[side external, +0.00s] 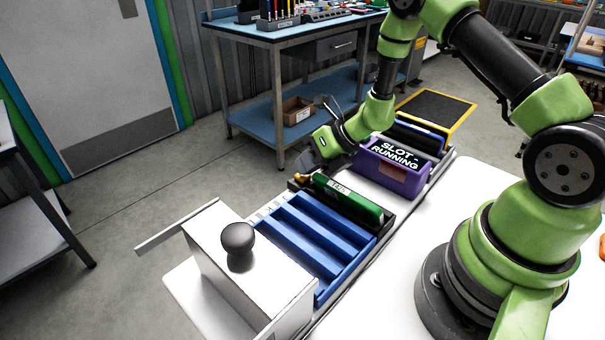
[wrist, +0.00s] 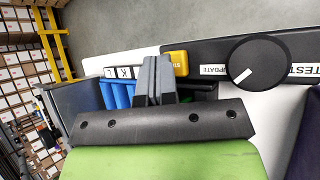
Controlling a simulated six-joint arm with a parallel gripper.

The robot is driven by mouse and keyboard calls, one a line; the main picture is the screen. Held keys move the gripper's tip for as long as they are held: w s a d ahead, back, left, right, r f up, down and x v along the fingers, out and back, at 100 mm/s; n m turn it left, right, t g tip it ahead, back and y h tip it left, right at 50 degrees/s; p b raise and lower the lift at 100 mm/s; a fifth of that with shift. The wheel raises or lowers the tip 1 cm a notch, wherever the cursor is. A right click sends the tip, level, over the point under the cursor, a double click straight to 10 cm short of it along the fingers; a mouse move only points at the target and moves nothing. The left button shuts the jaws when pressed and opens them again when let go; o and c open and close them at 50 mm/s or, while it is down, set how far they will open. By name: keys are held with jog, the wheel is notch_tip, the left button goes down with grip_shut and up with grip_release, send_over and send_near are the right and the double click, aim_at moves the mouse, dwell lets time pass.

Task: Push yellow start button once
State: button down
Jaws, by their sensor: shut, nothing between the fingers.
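The yellow button (wrist: 175,63) shows in the wrist view, with partly readable lettering. It sits at the left end of a black panel (wrist: 210,48). My gripper (wrist: 154,62) is shut and empty, its fingertips just left of the button in the picture; I cannot tell whether they touch it. In the side view my gripper (side external: 312,160) hangs by the far end of a green block (side external: 347,202). A small yellowish piece (side external: 302,178) shows below the gripper there; I cannot tell if it is the button.
A large black dial (wrist: 259,62) with a white pointer is right of the button, between labels UPDATE and TEST. A purple bin (side external: 395,177) reading SLOT-RUNNING stands beside my wrist. A blue slotted tray (side external: 312,286) and a white box with a black knob (side external: 238,238) are nearer the camera.

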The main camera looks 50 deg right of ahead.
jog(key=shift+r, duration=2.55)
jog(key=shift+w, duration=0.1)
jog(key=s+a+r+n+g+y, duration=0.1)
jog(key=s+a+r+n, duration=0.3)
jog(key=r+n, duration=0.4)
jog(key=s+a+r+n+g, duration=0.1)
jog(key=s+a+r+n, duration=0.2)
jog(key=r+n, duration=0.5)
jog(key=s+d+r+n+t+h, duration=0.1)
jog(key=s+r+n+h, duration=0.1)
jog(key=s+n, duration=0.5)
jog(key=s+r+n+h, duration=0.2)
jog(key=s+r+n, duration=0.2)
jog(key=s+n, duration=0.4)
jog(key=shift+d+n+t, duration=0.35)
jog(key=shift+n+t, duration=0.05)
jog(key=shift+n, duration=1)
jog(key=shift+s, duration=0.1)
dwell(0.8)
